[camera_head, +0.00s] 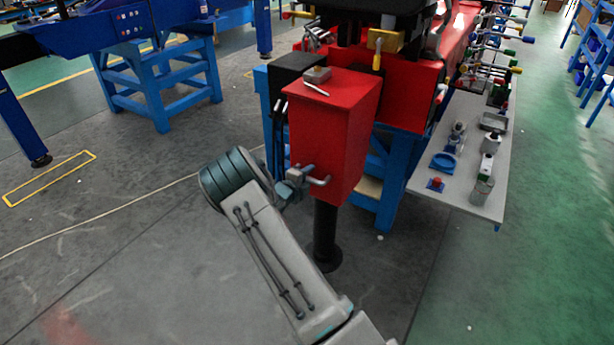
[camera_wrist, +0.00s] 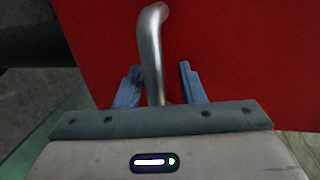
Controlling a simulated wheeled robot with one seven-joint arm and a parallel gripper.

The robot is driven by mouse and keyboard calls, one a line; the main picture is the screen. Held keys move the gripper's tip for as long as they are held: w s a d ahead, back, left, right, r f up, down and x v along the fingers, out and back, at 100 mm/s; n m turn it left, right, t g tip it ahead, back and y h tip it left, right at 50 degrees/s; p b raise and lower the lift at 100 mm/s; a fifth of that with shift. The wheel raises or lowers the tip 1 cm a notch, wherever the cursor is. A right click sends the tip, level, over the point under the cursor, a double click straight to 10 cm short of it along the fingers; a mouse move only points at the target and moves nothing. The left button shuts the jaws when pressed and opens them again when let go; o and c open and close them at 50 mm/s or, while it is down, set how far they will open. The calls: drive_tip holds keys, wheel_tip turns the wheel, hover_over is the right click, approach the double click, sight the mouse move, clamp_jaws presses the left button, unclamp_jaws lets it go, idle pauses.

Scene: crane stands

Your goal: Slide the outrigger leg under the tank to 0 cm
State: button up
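The tank is a red box (camera_head: 327,130) in the middle of the head view, and its red side (camera_wrist: 240,60) fills much of the wrist view. The outrigger leg (camera_head: 325,228) is a black post below it, with a wide round foot near or on the floor. A bent metal handle (camera_head: 318,180) sticks out from the lower part of the box. My gripper (camera_head: 297,181) is at this handle. In the wrist view the fingers of my gripper (camera_wrist: 159,70) stand apart on either side of the handle (camera_wrist: 152,45), with a visible gap on the right.
A blue stand (camera_head: 392,185) is just behind the box. A grey bench (camera_head: 462,200) with several small parts is at the right. A blue trestle (camera_head: 160,85) stands back left. The floor left of my arm is clear. Small loose items (camera_head: 317,76) lie on the box.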

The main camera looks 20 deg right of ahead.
drive_tip(key=b+v, duration=0.1)
drive_tip(key=v, duration=1.2)
drive_tip(key=shift+a, duration=0.3)
drive_tip(key=shift+s, duration=0.1)
drive_tip(key=s+d+r+m+g+y, duration=0.1)
drive_tip(key=s+d+r+m+g, duration=0.2)
drive_tip(key=s+m, duration=0.4)
drive_tip(key=s+d+r+m+g+y, duration=0.1)
drive_tip(key=s+r+m+g, duration=0.3)
drive_tip(key=m, duration=0.5)
drive_tip(key=s+d+r+m+g+y, duration=0.1)
drive_tip(key=s+d+r+m, duration=0.1)
drive_tip(key=s+r+m, duration=0.35)
drive_tip(key=s+a+r+m+y, duration=0.1)
drive_tip(key=s+a+m+y, duration=0.2)
drive_tip(key=s+m, duration=0.3)
drive_tip(key=s+a+r+m+t+y, duration=0.1)
drive_tip(key=s+a+r+m+y, duration=0.1)
drive_tip(key=s+m, duration=0.4)
drive_tip(key=s+a+r+m+y, duration=0.2)
drive_tip(key=s+a+m+y, duration=0.2)
drive_tip(key=m, duration=0.6)
drive_tip(key=s, duration=0.2)
drive_tip(key=shift+s+a+r, duration=0.25)
drive_tip(key=shift+s, duration=0.05)
